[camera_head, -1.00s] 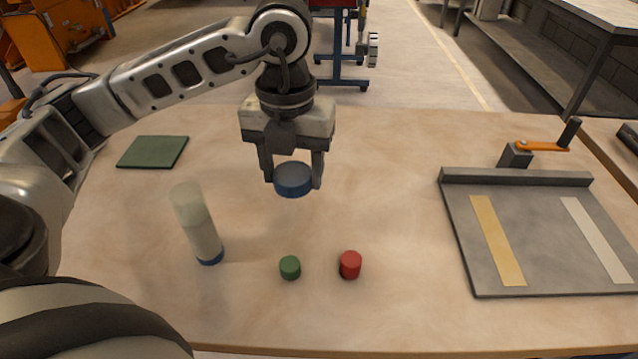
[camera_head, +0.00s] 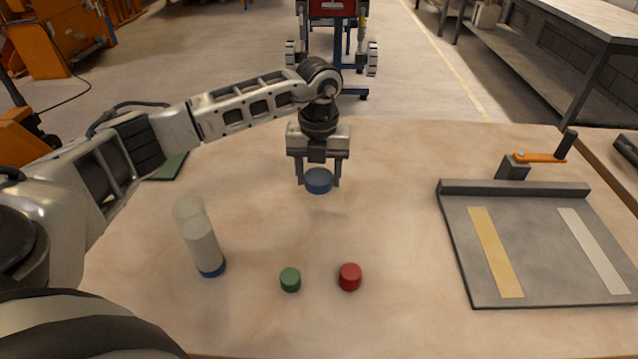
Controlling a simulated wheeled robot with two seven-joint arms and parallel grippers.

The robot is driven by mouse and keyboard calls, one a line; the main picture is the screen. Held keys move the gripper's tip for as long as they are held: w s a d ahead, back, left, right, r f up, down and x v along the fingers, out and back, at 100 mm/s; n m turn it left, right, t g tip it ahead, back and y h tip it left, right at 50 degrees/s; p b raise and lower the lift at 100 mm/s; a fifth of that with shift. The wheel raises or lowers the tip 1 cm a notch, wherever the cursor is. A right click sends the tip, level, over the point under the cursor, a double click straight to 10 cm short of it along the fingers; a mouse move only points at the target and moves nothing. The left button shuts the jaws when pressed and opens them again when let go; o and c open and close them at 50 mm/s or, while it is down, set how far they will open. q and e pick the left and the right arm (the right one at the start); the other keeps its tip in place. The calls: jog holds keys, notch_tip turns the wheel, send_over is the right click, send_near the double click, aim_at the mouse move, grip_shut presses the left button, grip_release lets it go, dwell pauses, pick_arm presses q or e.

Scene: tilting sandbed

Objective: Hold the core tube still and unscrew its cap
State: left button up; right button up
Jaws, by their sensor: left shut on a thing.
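The core tube (camera_head: 203,245) is a pale, partly clear cylinder with a blue band at its lower end. It stands on the table at the left, its upper end open and uncapped. My left gripper (camera_head: 319,182) is shut on a round blue cap (camera_head: 319,181), held above the middle of the table, apart from the tube and to its right. My right gripper is not in view, and nothing grips the tube.
A green cylinder (camera_head: 290,279) and a red cylinder (camera_head: 350,277) stand at the front middle. A grey tray (camera_head: 455,243) with yellow and white strips and an orange-handled crank (camera_head: 540,157) is at the right. A dark green mat (camera_head: 172,168) lies partly behind my left arm. The table between is clear.

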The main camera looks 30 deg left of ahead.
aim_at(319, 175)
pick_arm(q)
jog(key=shift+w+a+f, duration=0.1)
jog(key=shift+w+f, duration=0.1)
jog(key=shift+f, duration=1.55)
jog(key=shift+f, duration=0.15)
jog(key=o, duration=1.1)
jog(key=shift+c, duration=0.2)
notch_tip(319, 175, up, 12)
jog(key=shift+r, duration=0.2)
